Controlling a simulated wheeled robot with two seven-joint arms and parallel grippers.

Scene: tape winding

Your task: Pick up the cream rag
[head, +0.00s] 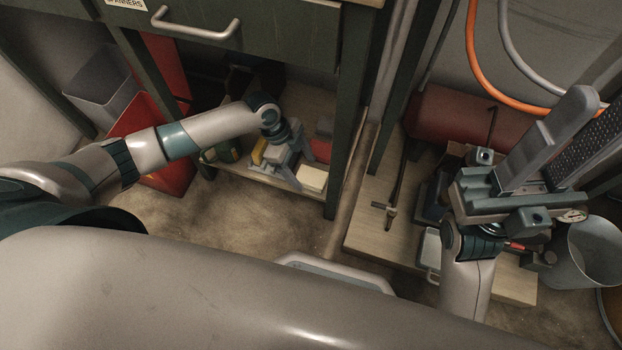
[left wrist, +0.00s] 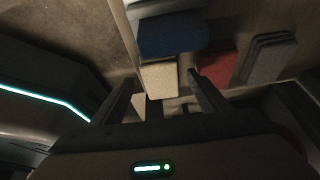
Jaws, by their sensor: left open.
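The cream rag (head: 313,178) is a small folded pale block at the front edge of the low shelf under the bench. My left gripper (head: 287,172) points down just left of it in the head view. In the left wrist view the cream rag (left wrist: 161,80) shows ahead, between the two open fingertips of my left gripper (left wrist: 160,78). I cannot tell whether the fingers touch it. My right gripper (head: 570,110) is raised at the right, away from the rag; its finger gap is unclear.
A red folded thing (head: 320,150) lies behind the rag, and a yellow one (head: 259,152) is beside my left gripper. The left wrist view shows a blue block (left wrist: 172,34) and a grey stack (left wrist: 268,58) nearby. A bench leg (head: 345,150) stands close right.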

